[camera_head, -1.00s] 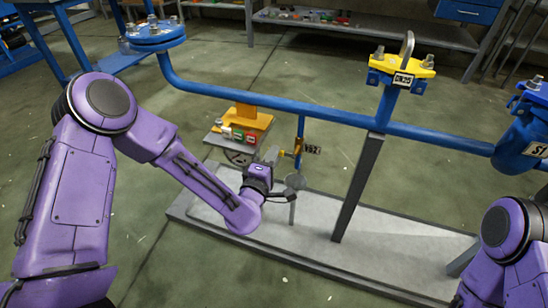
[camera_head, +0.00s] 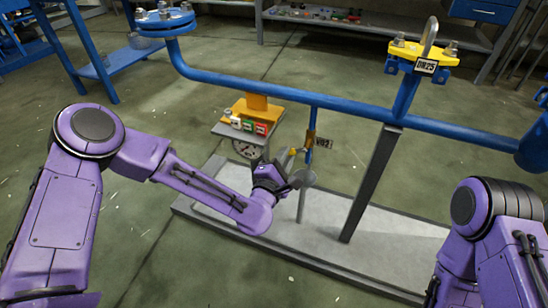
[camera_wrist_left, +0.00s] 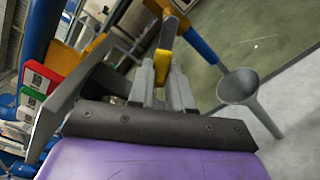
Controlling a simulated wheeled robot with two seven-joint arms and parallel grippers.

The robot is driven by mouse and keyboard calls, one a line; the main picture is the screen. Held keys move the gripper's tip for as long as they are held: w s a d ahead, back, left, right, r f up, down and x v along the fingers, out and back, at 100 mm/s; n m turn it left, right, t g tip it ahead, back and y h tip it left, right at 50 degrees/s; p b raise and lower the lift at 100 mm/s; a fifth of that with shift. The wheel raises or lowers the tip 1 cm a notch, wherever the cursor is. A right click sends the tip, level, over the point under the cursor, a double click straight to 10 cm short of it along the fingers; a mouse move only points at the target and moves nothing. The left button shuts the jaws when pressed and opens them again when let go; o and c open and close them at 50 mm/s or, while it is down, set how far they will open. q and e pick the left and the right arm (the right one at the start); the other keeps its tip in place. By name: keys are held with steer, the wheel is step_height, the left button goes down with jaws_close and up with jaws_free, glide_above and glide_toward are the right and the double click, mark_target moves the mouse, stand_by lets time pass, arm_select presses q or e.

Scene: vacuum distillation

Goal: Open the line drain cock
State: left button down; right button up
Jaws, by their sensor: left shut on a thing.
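The line drain cock sits on a short blue branch (camera_head: 311,124) hanging from the long blue pipe, with a tag beside it (camera_head: 324,143). Its small yellow lever (camera_wrist_left: 163,66) shows in the left wrist view. My left gripper (camera_head: 290,165) reaches it from the left, and its grey fingers (camera_wrist_left: 165,86) are shut on the lever's near end. The fingers partly hide the lever, and the cock's body is small in the head view. A grey funnel (camera_head: 303,179) stands below the cock; in the left wrist view it is right of the fingers (camera_wrist_left: 238,86). My right gripper is out of view.
A slanted grey post (camera_head: 370,185) supports the pipe to the right. The grey base plate (camera_head: 275,235) lies below, mostly bare in front.

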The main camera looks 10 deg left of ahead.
arm_select(q)
steer(key=shift+s+d+f+n+b, duration=0.15)
steer(key=shift+d+f+n+b, duration=0.45)
steer(key=shift+n, duration=0.95)
steer(key=shift+s+d+f+n+b, duration=0.1)
steer(key=shift+d+f+n+b, duration=0.15)
steer(key=shift+d+n+b, duration=0.85)
steer(key=shift+s+f+n+b, duration=0.15)
steer(key=shift+f+n+b, duration=0.25)
steer(key=shift+n, duration=1.55)
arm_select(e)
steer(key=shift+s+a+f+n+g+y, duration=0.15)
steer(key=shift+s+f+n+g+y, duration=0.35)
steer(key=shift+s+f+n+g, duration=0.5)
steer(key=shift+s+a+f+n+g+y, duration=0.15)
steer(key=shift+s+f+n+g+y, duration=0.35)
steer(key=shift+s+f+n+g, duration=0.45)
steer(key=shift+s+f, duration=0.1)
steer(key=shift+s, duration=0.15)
arm_select(q)
steer(key=shift+f, duration=0.1)
steer(key=c, duration=1)
jaws_free()
steer(key=shift+c, duration=0.2)
